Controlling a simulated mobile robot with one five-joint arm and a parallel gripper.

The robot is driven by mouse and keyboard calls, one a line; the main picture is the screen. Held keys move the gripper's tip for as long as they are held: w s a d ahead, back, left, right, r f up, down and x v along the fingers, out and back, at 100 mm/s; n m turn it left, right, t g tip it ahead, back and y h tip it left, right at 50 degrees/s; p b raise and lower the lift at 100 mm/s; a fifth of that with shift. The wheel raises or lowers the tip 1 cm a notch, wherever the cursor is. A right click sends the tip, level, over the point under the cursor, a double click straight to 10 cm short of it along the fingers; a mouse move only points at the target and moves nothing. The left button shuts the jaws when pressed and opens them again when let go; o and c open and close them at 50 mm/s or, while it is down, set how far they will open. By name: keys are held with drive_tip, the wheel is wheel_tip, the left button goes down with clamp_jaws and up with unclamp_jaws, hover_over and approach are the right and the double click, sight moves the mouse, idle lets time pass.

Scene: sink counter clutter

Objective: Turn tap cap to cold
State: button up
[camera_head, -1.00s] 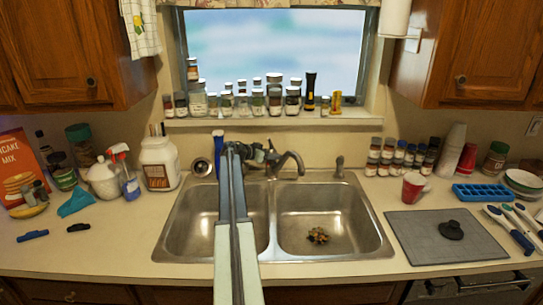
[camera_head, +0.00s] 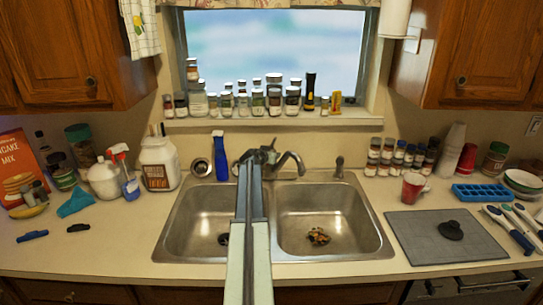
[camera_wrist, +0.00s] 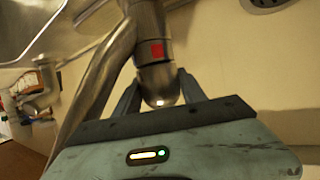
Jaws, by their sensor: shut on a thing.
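The tap stands behind the sink divider, with its curved metal spout (camera_head: 292,157) to the right of my gripper (camera_head: 258,158). In the wrist view, the metal tap cap (camera_wrist: 158,82) has a rounded end and sits between the two dark fingers of my gripper (camera_wrist: 158,92), which are shut on it. The spout (camera_wrist: 100,80) curves down at the left in the wrist view. In the head view, my gripper and arm hide much of the tap's base. No blue mark shows.
A blue bottle (camera_head: 220,157) stands close to the left of my gripper. The window sill (camera_head: 275,121) above holds several jars. The double sink's right basin (camera_head: 330,225) holds a small multicoloured lump (camera_head: 318,236). A soap pump (camera_head: 339,167) stands right of the tap.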

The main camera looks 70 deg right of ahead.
idle(0.3)
drive_tip(key=o, duration=1.1)
drive_tip(key=p+v, duration=0.1)
drive_tip(key=v, duration=0.2)
drive_tip(key=p+v, duration=0.2)
drive_tip(key=v, duration=0.2)
drive_tip(key=shift+s+a+r, duration=0.15)
drive_tip(key=shift+s+a, duration=0.05)
drive_tip(key=shift+a, duration=0.1)
